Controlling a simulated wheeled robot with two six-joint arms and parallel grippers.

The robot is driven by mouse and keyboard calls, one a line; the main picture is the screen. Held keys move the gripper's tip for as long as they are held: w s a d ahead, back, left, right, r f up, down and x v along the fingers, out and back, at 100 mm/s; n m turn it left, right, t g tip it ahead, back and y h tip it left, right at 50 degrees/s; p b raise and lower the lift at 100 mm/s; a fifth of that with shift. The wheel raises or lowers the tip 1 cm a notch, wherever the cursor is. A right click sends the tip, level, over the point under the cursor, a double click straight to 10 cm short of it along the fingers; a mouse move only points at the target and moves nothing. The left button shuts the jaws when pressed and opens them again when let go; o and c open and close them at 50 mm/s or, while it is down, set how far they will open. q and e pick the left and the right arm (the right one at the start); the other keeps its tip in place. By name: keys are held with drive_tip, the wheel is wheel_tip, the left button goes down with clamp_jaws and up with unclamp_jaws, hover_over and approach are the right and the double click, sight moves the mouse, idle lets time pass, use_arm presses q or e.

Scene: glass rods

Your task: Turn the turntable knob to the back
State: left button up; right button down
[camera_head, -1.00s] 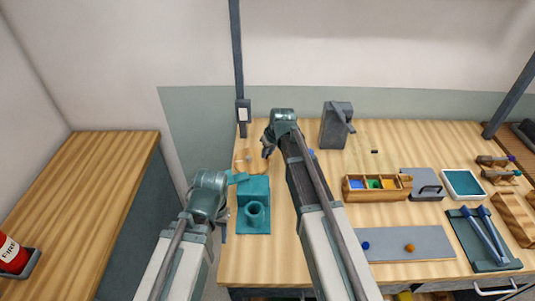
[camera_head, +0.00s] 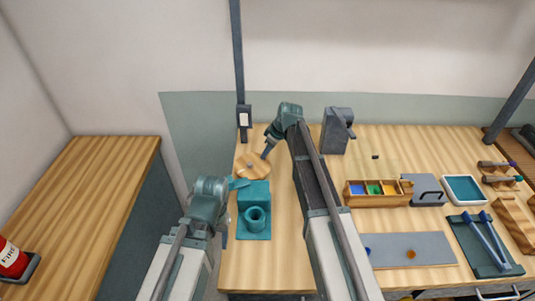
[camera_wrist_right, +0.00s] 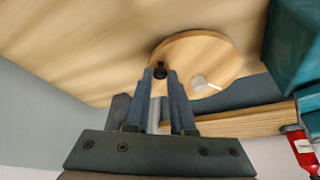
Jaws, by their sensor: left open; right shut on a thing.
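The turntable is a round wooden disc (camera_head: 252,166) at the left back of the bench, behind a teal block. It also shows in the right wrist view (camera_wrist_right: 205,53), with a small dark knob (camera_wrist_right: 160,69) near its edge. My right gripper (camera_wrist_right: 160,78) is shut on this knob, its fingers reaching down to the disc's right rim in the head view (camera_head: 266,153). A pale round mark shows on the disc, close to its edge. My left gripper (camera_head: 224,235) is open and empty, left of the teal block; its fingertips are small and partly hidden.
The teal block with a round socket (camera_head: 256,221) stands just in front of the disc. A dark post (camera_head: 240,70) rises behind it. A grey box with a lever (camera_head: 336,130) stands right of my right arm. A divided wooden tray (camera_head: 376,201) lies further right.

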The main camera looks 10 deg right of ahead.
sight(254, 156)
drive_tip(key=shift+w+a+n+g+y, duration=0.15)
drive_tip(key=shift+w+n+g, duration=0.15)
drive_tip(key=shift+n, duration=0.45)
drive_tip(key=shift+w+a+n+g+y, duration=0.2)
drive_tip(key=shift+w+n, duration=0.25)
drive_tip(key=shift+n, duration=0.25)
drive_tip(key=shift+w+a+n+g+y, duration=0.2)
drive_tip(key=shift+w+n, duration=0.15)
drive_tip(key=shift+n, duration=0.4)
drive_tip(key=shift+w+a+n+g, duration=0.3)
drive_tip(key=shift+n, duration=0.45)
drive_tip(key=shift+w+a+n+g, duration=0.25)
drive_tip(key=shift+a+n+g, duration=0.05)
drive_tip(key=shift+n, duration=0.45)
drive_tip(key=shift+a+n, duration=0.15)
drive_tip(key=shift+n, duration=0.25)
drive_tip(key=c, duration=0.8)
unclamp_jaws()
drive_tip(key=shift+r, duration=0.15)
